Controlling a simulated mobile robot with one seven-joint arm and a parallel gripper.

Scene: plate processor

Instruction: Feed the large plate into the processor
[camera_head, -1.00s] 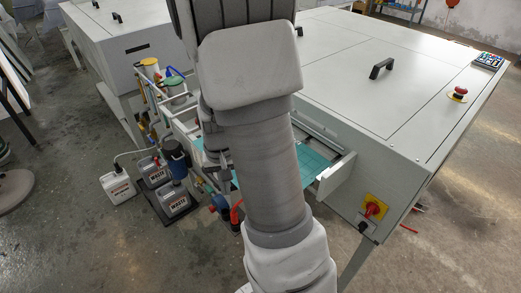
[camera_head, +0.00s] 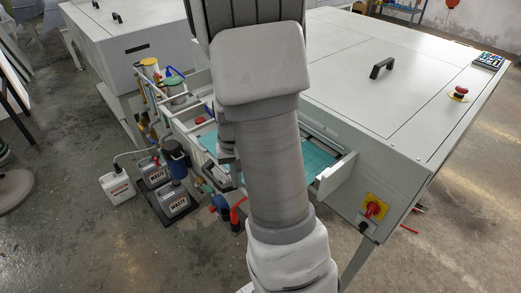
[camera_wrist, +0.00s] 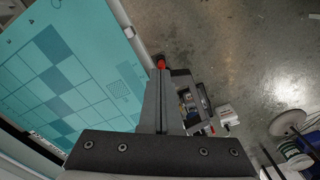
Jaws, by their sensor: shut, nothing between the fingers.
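The large plate (camera_head: 318,157) is a teal sheet with a grid of lighter and darker squares. It lies on the feed tray at the front of the processor (camera_head: 350,65), and my arm hides its middle in the head view. In the wrist view the plate (camera_wrist: 75,75) fills the upper left. My gripper (camera_wrist: 161,78) is shut and empty, beside the plate's right edge in that picture. In the head view my gripper is mostly hidden behind my arm.
A red emergency button (camera_head: 459,93) sits on the processor top, and a red-yellow switch (camera_head: 374,208) on its front. Open floor (camera_head: 80,240) lies at the lower left.

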